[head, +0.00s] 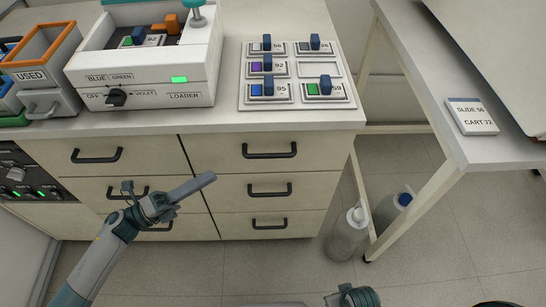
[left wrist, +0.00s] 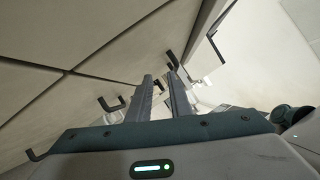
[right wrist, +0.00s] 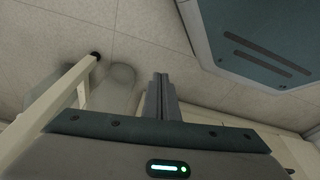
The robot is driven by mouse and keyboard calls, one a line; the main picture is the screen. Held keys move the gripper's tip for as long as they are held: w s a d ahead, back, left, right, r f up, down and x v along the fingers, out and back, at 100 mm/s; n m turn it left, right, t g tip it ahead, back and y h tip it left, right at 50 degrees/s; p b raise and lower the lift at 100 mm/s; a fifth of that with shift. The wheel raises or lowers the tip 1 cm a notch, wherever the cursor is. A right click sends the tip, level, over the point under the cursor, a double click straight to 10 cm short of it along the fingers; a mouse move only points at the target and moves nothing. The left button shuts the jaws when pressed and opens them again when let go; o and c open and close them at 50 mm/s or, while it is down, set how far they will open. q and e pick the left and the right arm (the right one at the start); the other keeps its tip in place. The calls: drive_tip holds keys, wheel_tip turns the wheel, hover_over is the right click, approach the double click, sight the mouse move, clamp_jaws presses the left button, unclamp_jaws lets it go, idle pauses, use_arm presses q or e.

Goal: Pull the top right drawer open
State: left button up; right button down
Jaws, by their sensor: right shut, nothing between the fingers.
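The top right drawer (head: 225,152) has a cream front with a dark bar handle (head: 269,150), under the counter on the right side of the cabinet. Its front looks flush with the others in the head view. My left gripper (head: 208,179) is in front of the cabinet, left of and below that handle, apart from it. In the left wrist view its two fingers (left wrist: 162,84) stand apart with nothing between them. Several dark handles show around and beyond the tips there. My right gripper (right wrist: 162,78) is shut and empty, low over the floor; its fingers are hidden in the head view.
Other drawers with handles (head: 268,190) lie below and to the left. The counter holds a loader box (head: 150,92), a USED bin (head: 35,76) and a slide tray (head: 310,103). A side table (head: 505,152) and bottles (head: 347,232) stand at the right. The floor before the drawers is clear.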

sight(276, 154)
use_arm(q)
drive_tip(key=s+d+r+m+g, duration=0.2)
drive_tip(key=m, duration=0.1)
drive_tip(key=shift+s+h, duration=0.25)
drive_tip(key=shift+h, duration=0.15)
use_arm(e)
drive_tip(key=shift+w+d+r, duration=0.1)
drive_tip(key=shift+d+r, duration=0.2)
drive_tip(key=shift+r, duration=0.2)
use_arm(q)
drive_tip(key=shift+d, duration=0.15)
